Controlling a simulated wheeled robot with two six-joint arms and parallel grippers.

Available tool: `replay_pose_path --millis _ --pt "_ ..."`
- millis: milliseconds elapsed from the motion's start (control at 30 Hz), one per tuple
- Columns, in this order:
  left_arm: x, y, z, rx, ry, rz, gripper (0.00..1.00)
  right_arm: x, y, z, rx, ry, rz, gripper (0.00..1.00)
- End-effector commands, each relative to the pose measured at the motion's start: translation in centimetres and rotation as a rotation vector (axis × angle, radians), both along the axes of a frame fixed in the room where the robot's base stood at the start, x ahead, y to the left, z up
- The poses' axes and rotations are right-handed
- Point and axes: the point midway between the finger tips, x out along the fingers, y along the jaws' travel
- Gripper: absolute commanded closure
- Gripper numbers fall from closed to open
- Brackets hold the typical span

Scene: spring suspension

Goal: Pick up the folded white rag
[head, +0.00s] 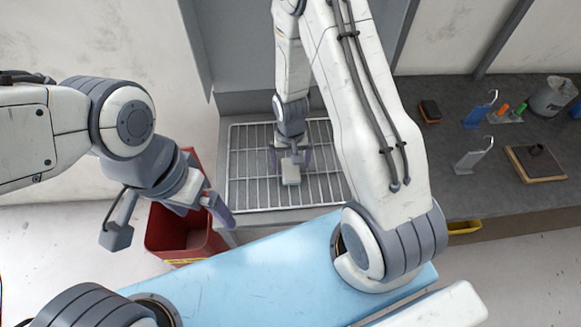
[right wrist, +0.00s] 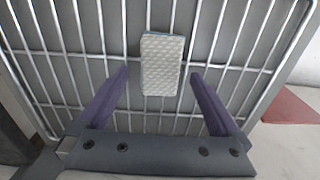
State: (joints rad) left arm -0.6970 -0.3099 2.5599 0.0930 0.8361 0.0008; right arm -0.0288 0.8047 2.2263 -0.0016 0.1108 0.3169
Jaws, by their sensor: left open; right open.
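The folded white rag (right wrist: 161,64) is a small dimpled rectangle with a bluish edge at its far end. It lies on a wire rack (right wrist: 92,25). In the head view the rag (head: 291,174) is small and pale on the rack, just in front of my right gripper (head: 291,162). In the right wrist view my right gripper (right wrist: 159,75) is open, with a purple finger on each side of the rag's near end and gaps on both sides. Finger height above the rack is hard to tell. My left gripper (head: 170,226) is open and empty over the red bin.
The red bin (head: 160,240) stands on the floor left of the rack. A dark bench (head: 455,150) on the right holds a brush (head: 430,111), blue and white hook-like pieces, a grey pot (head: 552,96) and a wooden board (head: 536,163). A grey wall panel rises behind the rack.

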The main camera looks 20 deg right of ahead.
Motion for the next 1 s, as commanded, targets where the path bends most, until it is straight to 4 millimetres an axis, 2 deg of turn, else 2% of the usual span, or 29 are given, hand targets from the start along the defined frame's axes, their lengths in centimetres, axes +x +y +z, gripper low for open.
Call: replay_pose_path --millis 200,433,467,600,667,700,1000 --pt "0.0 0.0 0.6 0.000 0.000 -0.001 0.04 0.0 0.0 -1.9 -0.001 0.000 0.001 0.00" --pt "0.0 0.0 0.5 0.000 0.000 -0.001 0.04 0.0 0.0 -2.0 0.000 -0.001 0.002 0.00" --pt "0.0 0.0 0.5 0.000 0.000 -0.001 0.04 0.0 0.0 -2.0 0.000 -0.001 0.002 0.04" --pt "0.0 0.0 0.5 0.000 0.000 -0.001 0.04 0.0 0.0 -2.0 -0.001 -0.001 0.002 0.57" --pt "0.0 0.0 0.5 0.000 0.000 -0.001 0.04 0.0 0.0 -2.0 -0.001 -0.001 0.002 0.80" --pt "0.0 0.0 0.5 0.000 0.000 -0.001 0.04 0.0 0.0 -2.0 -0.001 -0.001 0.002 0.87" --pt "0.0 0.0 0.4 0.000 0.000 -0.001 0.04 0.1 0.0 -1.9 0.000 -0.001 0.002 0.87"
